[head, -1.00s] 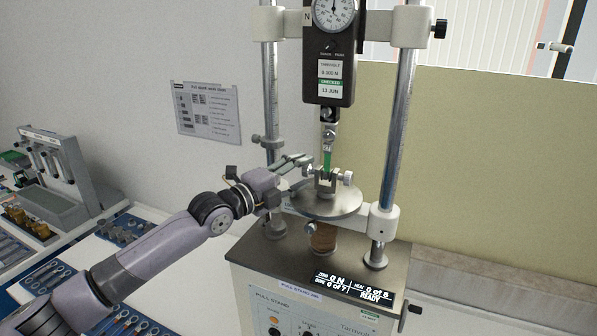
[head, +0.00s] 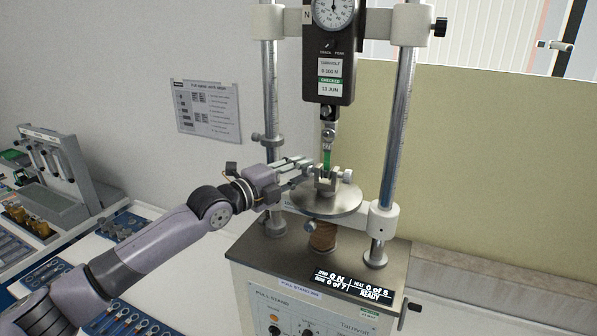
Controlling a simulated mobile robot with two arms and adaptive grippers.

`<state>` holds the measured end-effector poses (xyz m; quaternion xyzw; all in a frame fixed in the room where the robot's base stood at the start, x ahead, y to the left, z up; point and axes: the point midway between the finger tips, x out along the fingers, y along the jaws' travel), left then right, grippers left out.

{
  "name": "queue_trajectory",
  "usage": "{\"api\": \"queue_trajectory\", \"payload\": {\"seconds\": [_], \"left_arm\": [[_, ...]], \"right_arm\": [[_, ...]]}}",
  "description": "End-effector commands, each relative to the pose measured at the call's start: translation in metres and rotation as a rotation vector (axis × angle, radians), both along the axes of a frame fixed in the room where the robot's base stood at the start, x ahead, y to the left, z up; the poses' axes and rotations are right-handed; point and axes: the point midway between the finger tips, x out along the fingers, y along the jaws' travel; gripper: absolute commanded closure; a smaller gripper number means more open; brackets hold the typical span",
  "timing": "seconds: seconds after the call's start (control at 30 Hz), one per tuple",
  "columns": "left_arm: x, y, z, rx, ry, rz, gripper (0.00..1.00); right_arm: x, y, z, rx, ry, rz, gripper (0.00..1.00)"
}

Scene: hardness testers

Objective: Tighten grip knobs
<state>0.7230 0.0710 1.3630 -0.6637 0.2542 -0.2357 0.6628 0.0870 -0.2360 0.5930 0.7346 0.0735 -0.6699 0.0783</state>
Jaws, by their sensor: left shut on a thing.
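The pull stand (head: 300,310) fills the middle of the head view, with a dial force gauge (head: 330,60) hung between its two columns. Below the gauge a green strip (head: 327,158) hangs into the lower grip (head: 325,184) on a round metal plate (head: 325,203). The right grip knob (head: 347,176) shows clear on the grip's right side. My left gripper (head: 306,167) comes in from the left and is shut at the grip's left side, on the left grip knob, which its fingers largely hide. My right gripper is not in view.
The stand's columns (head: 396,130) rise on both sides of the grip. A display (head: 352,287) reads 0 N and READY. At left are a grey device (head: 55,175) and blue trays of small parts (head: 120,318). A printed sheet (head: 207,110) hangs on the wall.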

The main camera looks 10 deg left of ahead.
Motion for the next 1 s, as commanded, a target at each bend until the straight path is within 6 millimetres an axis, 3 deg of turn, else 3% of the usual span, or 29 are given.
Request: {"api": "queue_trajectory", "payload": {"seconds": [0.17, 0.43, 0.9, 0.93, 1.0], "left_arm": [[0.0011, 0.0004, 0.0099, 0.057, 0.160, 0.003, 1.00], [0.0028, -0.0002, 0.0091, 0.124, 0.383, 0.004, 1.00], [0.0019, -0.0004, 0.0085, 0.142, 0.437, 0.001, 1.00], [0.0019, -0.0004, 0.0085, 0.142, 0.437, 0.001, 0.72], [0.0018, -0.0005, 0.0085, 0.142, 0.437, 0.001, 0.68]], "right_arm": [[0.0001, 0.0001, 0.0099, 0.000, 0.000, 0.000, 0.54], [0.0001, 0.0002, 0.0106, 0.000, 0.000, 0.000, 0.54], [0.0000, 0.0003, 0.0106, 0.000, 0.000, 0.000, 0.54], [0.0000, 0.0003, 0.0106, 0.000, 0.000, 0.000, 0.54], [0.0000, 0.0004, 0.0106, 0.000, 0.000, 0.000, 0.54]]}}
